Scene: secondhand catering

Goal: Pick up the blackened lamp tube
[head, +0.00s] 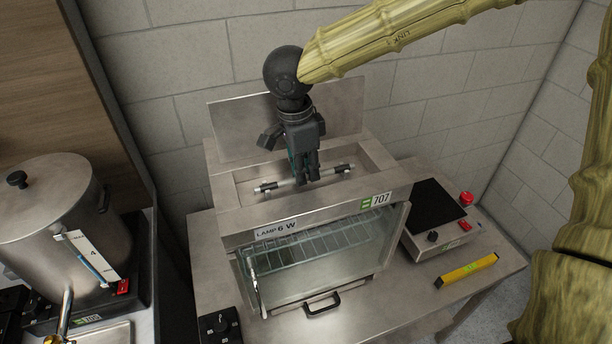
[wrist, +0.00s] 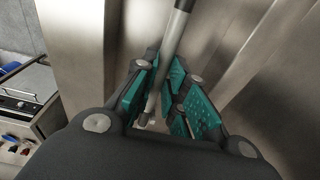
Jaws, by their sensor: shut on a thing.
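The lamp tube (head: 330,175) is a thin pale tube with dark ends. It lies in the open recess in the top of the steel cabinet (head: 240,217), roughly level across it. My gripper (head: 306,178) points down into the recess and is shut on the tube near its middle. In the wrist view the tube (wrist: 168,58) runs between the teal finger pads of my gripper (wrist: 166,108), with one dark end at the top edge. The fingers hide part of the tube. I cannot tell whether it is clear of the recess floor.
The cabinet's raised lid (head: 235,130) stands behind the recess. A glass front (head: 320,260) shows a wire rack inside. A steel unit with a black top (head: 435,205) and a yellow bar (head: 466,271) are at the right. A large steel pot (head: 50,215) stands at the left.

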